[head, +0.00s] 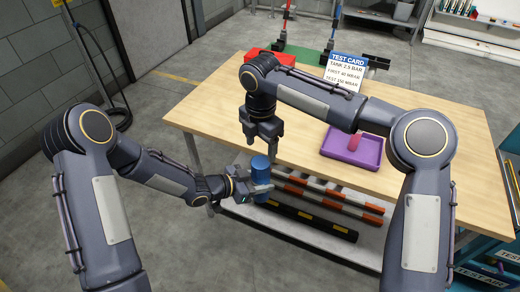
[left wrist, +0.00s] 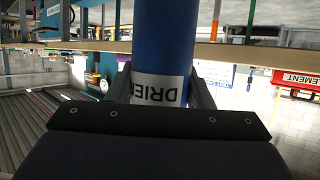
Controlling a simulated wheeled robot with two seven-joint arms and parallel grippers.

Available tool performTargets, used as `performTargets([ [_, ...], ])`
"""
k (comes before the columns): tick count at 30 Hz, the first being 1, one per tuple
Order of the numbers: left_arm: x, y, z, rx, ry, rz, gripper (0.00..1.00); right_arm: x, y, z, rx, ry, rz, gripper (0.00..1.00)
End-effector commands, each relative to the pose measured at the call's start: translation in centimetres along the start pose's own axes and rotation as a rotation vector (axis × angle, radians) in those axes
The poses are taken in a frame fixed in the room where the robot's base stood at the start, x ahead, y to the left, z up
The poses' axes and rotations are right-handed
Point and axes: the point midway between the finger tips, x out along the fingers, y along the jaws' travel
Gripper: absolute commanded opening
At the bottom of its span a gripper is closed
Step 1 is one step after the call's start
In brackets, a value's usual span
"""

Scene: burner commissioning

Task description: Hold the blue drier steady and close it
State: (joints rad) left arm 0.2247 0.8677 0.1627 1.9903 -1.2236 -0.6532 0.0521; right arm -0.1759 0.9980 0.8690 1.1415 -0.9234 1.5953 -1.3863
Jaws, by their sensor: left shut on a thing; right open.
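The blue drier (head: 260,166) is an upright cylinder at the table's front edge in the head view. My left gripper (head: 258,188) is shut on it from the left. In the left wrist view the drier (left wrist: 165,40) stands between the fingers, with a white label reading "DRIE" and the rest hidden. My right gripper (head: 261,146) points down just above and behind the drier's top in the head view.
The wooden table (head: 430,140) has a purple tray (head: 336,157) with a pink item (head: 355,142) right of my right gripper. A test card (head: 345,72) and a red box (head: 270,57) stand at the back. Striped bars (head: 320,200) lie on a shelf below.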

Motion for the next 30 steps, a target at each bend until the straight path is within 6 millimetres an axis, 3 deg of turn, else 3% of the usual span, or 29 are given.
performTargets([
  [11, 0.0, 0.0, -0.1, 0.001, 0.003, 0.000, 0.00, 0.1, 0.0, 0.0, -0.011, 0.000, -0.001, 0.65],
  [24, 0.0, 0.0, -0.1, 0.001, 0.003, 0.000, 0.00, 6.0, -0.1, 0.0, -0.010, 0.001, -0.002, 0.65],
  [30, 0.0, 0.0, -0.1, 0.001, 0.003, 0.000, 0.00, 7.7, 0.0, 0.0, -0.009, 0.000, 0.000, 0.65],
])
